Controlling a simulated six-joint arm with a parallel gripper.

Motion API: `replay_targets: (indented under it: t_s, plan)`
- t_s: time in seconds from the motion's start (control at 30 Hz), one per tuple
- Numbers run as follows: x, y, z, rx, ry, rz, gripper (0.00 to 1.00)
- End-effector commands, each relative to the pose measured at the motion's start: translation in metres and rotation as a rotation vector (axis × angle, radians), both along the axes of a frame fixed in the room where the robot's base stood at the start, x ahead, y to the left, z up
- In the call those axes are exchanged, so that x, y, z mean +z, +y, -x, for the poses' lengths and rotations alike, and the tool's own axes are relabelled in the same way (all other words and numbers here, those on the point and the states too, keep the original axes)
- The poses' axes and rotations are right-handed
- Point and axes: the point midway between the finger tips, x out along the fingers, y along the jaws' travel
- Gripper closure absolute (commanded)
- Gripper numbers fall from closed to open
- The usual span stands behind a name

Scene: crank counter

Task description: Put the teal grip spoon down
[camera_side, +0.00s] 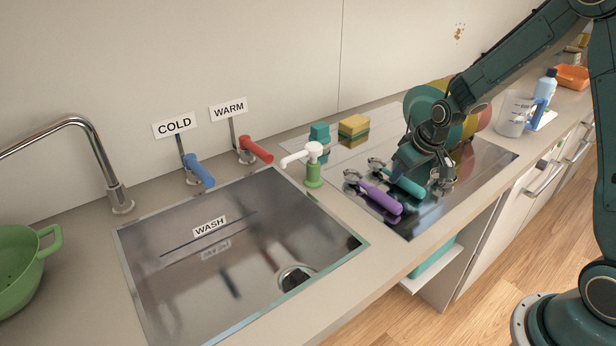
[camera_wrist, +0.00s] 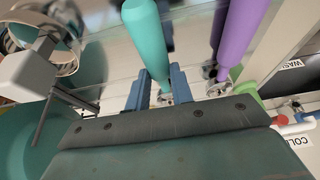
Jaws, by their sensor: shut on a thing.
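The teal grip spoon (camera_side: 404,183) is at the dark, shiny drainboard right of the sink, its metal end toward the left. My gripper (camera_side: 408,168) is over its handle from above. In the wrist view, the teal handle (camera_wrist: 147,38) runs between the two blue fingers of my gripper (camera_wrist: 158,84), which are shut on it. I cannot tell whether the spoon touches the surface. A purple-handled utensil (camera_side: 379,201) lies just beside it, nearer the counter front; it also shows in the wrist view (camera_wrist: 240,38).
The sink (camera_side: 180,297) is at the left, with a green soap pump (camera_side: 314,172) at its corner. A striped round thing (camera_side: 470,108) and clear jug (camera_side: 513,115) are to the right. Some drainboard (camera_side: 483,160) is clear.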

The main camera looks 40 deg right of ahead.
Motion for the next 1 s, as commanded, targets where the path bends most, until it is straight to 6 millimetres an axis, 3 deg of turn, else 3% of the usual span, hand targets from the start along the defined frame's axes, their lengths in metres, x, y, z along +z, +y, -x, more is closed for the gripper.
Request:
replay_targets:
  t_s: [0.07, 0.1, 0.2, 0.67, 1.0]
  plan:
    - [-0.002, 0.000, 0.000, 0.000, 0.001, 0.000, 0.99]
    - [-0.002, 0.000, 0.000, 0.000, 0.001, 0.000, 0.69]
    - [-0.002, 0.000, 0.000, 0.000, 0.001, 0.000, 0.55]
    - [0.003, 0.000, 0.001, 0.000, 0.000, 0.000, 0.55]
    - [0.030, 0.000, 0.011, 0.000, -0.003, 0.001, 0.55]
